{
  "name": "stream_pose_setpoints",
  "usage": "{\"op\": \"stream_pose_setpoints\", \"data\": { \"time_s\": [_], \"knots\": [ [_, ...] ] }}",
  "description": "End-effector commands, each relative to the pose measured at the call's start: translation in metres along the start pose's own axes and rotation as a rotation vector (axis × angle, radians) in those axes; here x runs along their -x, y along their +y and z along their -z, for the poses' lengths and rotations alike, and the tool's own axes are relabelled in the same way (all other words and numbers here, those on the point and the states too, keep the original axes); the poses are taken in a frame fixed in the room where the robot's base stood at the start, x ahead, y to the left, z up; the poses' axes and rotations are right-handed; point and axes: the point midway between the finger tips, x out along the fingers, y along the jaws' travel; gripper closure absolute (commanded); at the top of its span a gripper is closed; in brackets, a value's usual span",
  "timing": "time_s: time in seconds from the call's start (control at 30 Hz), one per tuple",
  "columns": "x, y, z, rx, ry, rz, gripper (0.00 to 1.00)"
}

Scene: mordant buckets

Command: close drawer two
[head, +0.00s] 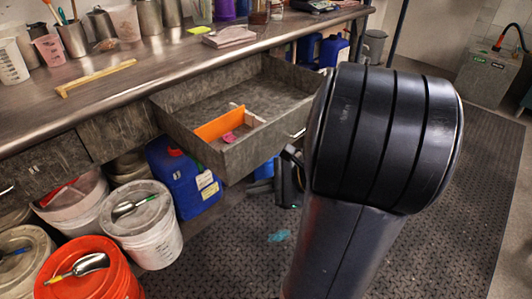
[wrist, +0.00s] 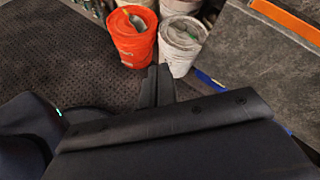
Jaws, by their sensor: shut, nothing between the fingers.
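An open grey drawer (head: 270,143) sticks out from under the metal bench in the head view. An orange divider (head: 218,126) and a small pink item (head: 229,137) lie inside. The label telling which drawer it is cannot be read. In the wrist view the drawer (wrist: 250,70) fills the right side, with the orange divider (wrist: 290,18) at the top right. My gripper (wrist: 158,72) is shut and empty in the wrist view, left of the drawer. In the head view my arm hides part of the drawer's right end, and the gripper is mostly hidden near its front.
Closed drawers (head: 118,132) sit to the left. Below stand an orange bucket (head: 90,272), a white bucket (head: 143,225) with a scoop and a blue jug (head: 184,180). The bench top (head: 130,85) holds pots and a wooden piece. Dark textured floor is free in front.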

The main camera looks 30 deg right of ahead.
Motion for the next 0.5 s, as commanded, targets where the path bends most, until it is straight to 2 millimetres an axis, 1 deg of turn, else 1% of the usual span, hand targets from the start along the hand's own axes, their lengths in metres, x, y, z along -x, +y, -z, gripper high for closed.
{"op": "stream_pose_setpoints", "data": {
  "time_s": [0.03, 0.1, 0.17, 0.2, 0.3, 0.33, 0.4, 0.5],
  "knots": [
    [0.002, -0.011, 0.033, -0.100, -0.043, 0.097, 1.00],
    [0.018, -0.031, 0.059, -0.221, -0.113, 0.231, 1.00],
    [0.034, -0.045, 0.080, -0.310, -0.173, 0.338, 1.00],
    [0.045, -0.053, 0.093, -0.358, -0.211, 0.403, 1.00],
    [0.072, -0.066, 0.120, -0.446, -0.290, 0.538, 1.00],
    [0.079, -0.069, 0.126, -0.465, -0.310, 0.568, 1.00],
    [0.092, -0.073, 0.137, -0.495, -0.344, 0.623, 1.00],
    [0.102, -0.077, 0.142, -0.515, -0.369, 0.662, 1.00]
  ]
}}
